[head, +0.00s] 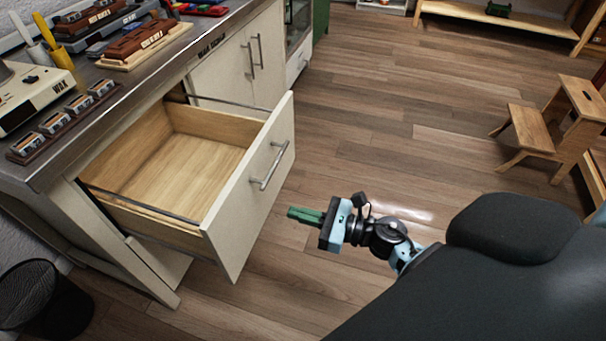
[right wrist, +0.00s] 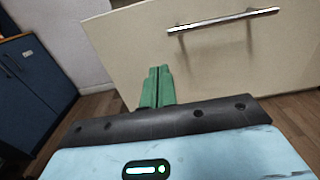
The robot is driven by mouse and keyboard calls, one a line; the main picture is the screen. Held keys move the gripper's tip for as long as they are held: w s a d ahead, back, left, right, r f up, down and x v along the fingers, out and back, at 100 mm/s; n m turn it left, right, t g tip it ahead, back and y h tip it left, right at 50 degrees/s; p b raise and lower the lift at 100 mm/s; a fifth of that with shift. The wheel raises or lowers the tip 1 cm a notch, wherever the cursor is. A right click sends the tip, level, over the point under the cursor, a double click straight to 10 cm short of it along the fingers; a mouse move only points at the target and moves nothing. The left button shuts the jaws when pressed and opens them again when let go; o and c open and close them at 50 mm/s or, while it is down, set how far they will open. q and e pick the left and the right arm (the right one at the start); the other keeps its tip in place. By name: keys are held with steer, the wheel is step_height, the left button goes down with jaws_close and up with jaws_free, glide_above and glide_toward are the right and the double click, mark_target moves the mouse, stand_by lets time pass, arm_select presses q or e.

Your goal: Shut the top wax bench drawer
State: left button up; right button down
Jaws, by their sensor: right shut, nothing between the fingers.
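The top wax bench drawer (head: 205,165) is pulled well out of the bench, and its wooden inside looks empty. Its cream front (head: 240,215) has a metal bar handle (head: 269,166). My right gripper (head: 291,214) is shut and empty, to the right of the drawer front and a little below the handle, with its green fingers pointing at the front. In the right wrist view the green fingertips (right wrist: 158,72) show before the cream front (right wrist: 225,70), left of and below the handle (right wrist: 223,20). I cannot tell whether they touch it. My left gripper is not in view.
The bench top (head: 130,85) carries a device marked WAX (head: 32,95), small tins on a rack and brown blocks. A black mesh bin (head: 45,300) stands at lower left. A wooden step stool (head: 550,130) stands at right. The floor between is clear.

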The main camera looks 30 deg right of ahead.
mark_target(244, 199)
steer(key=p+x, duration=0.1)
steer(key=x, duration=0.8)
steer(key=shift+w+a, duration=0.45)
steer(key=shift+w, duration=0.15)
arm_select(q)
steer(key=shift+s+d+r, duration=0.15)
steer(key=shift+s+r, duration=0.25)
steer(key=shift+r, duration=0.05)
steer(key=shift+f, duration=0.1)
arm_select(e)
steer(key=shift+w+a, duration=0.1)
